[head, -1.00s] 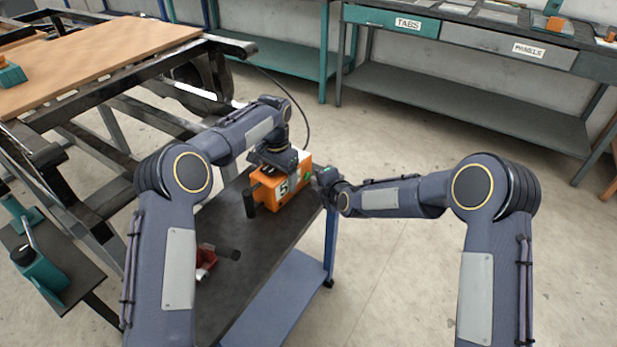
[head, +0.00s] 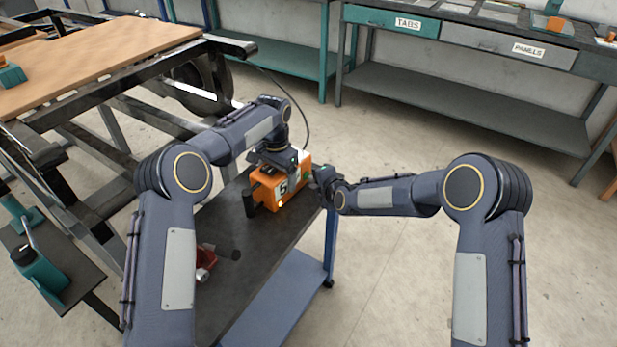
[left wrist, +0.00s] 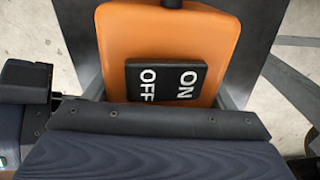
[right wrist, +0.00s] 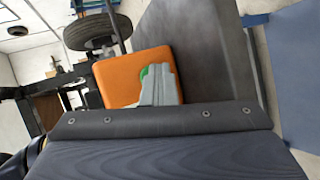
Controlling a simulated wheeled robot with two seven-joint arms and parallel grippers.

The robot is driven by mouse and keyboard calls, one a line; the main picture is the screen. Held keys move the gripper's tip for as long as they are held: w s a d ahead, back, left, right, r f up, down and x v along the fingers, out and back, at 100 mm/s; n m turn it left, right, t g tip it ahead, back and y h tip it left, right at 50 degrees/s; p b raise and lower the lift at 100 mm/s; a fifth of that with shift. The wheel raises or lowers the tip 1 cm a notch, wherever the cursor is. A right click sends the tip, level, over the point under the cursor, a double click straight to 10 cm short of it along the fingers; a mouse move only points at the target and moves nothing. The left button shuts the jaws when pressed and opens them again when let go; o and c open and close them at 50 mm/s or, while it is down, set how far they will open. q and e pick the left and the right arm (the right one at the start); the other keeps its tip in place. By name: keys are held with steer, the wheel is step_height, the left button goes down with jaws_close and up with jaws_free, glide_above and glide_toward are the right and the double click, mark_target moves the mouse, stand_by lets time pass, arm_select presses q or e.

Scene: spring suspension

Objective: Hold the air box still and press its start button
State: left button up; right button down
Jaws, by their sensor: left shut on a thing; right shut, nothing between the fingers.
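The orange air box (head: 263,192) stands upright on the dark top of a cart. A white label with a 5 is on its front, and a small yellow spot shows low on that face. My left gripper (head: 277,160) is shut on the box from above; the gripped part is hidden. The left wrist view shows a black ON/OFF switch (left wrist: 167,82) on the orange housing. My right gripper (head: 316,178) is shut and empty at the box's right side. In the right wrist view its fingertips partly cover the green start button (right wrist: 145,72); I cannot tell whether it is pressed in.
The cart top (head: 255,254) has a red item (head: 206,262) near my left arm. A black cylinder (head: 249,203) is beside the box's left front. A frame with a wheel (head: 205,92) stands to the left. Benches (head: 460,100) line the back, with open floor at right.

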arm_select(q)
steer(key=shift+d, duration=0.2)
steer(key=shift+a, duration=0.1)
arm_select(e)
steer(key=shift+s+d, duration=0.55)
steer(key=shift+d, duration=0.25)
steer(key=s+d, duration=0.1)
steer(key=d, duration=0.2)
steer(key=s+d, duration=0.1)
steer(key=shift+s+d, duration=0.15)
steer(key=shift+s, duration=0.15)
arm_select(q)
steer(key=o, duration=1.2)
